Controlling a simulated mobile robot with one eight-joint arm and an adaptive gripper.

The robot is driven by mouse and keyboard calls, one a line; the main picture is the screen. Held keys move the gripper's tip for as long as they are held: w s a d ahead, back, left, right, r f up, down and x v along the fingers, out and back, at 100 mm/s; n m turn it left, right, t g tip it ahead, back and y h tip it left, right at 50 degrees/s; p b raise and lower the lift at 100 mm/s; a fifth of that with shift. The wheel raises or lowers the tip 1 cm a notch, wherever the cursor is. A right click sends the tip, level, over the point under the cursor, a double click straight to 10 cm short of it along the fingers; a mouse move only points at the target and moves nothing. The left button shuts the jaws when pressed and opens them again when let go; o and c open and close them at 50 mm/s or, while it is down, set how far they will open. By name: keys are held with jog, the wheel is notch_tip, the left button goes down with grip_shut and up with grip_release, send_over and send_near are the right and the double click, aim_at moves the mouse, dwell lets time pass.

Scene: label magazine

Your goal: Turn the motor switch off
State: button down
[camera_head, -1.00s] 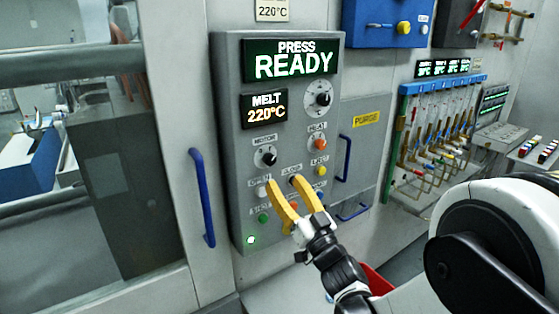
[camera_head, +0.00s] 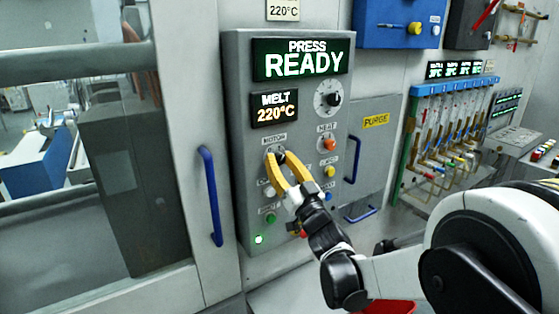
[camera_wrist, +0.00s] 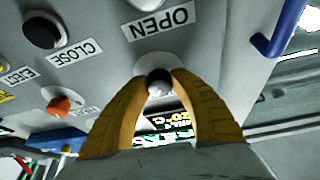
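The motor switch (camera_head: 281,157) is a small dark knob under the MOTOR label on the grey press panel (camera_head: 240,110). My gripper (camera_head: 281,157) has two yellow fingers, spread apart, with their tips around the knob and partly hiding it. In the wrist view, which shows the panel upside down, the dark knob with a pale front (camera_wrist: 159,82) sits between the fingertips (camera_wrist: 160,77). The fingers look open; whether they touch the knob is unclear. The knob's pointer direction cannot be read. The press display (camera_head: 301,60) reads READY.
The orange HEAT knob (camera_head: 329,144) and a dial (camera_head: 331,99) are right of the fingers. The OPEN label (camera_wrist: 160,21) is close by. A blue door handle (camera_head: 211,196) stands left, another blue handle (camera_head: 353,158) right.

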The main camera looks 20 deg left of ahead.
jog(key=shift+n, duration=0.5)
jog(key=n+g+y, duration=0.1)
jog(key=n, duration=0.1)
jog(key=n+y, duration=0.1)
jog(key=n, duration=0.1)
jog(key=shift+g+b, duration=0.3)
jog(key=shift+g, duration=0.1)
jog(key=n+g, duration=0.1)
jog(key=n, duration=0.1)
jog(key=n+g+y, duration=0.1)
jog(key=n, duration=0.2)
jog(key=shift+g, duration=0.3)
jog(key=n+g, duration=0.1)
jog(key=n, duration=0.1)
jog(key=n+g, duration=0.1)
jog(key=n, duration=0.2)
jog(key=shift+r+y+p, duration=0.1)
jog(key=shift+y+p, duration=0.2)
jog(key=shift+p, duration=0.1)
jog(key=shift+n+g+p, duration=0.45)
jog(key=shift+n+g, duration=0.55)
jog(key=shift+n, duration=1.4)
jog(key=c, duration=1.1)
grip_release()
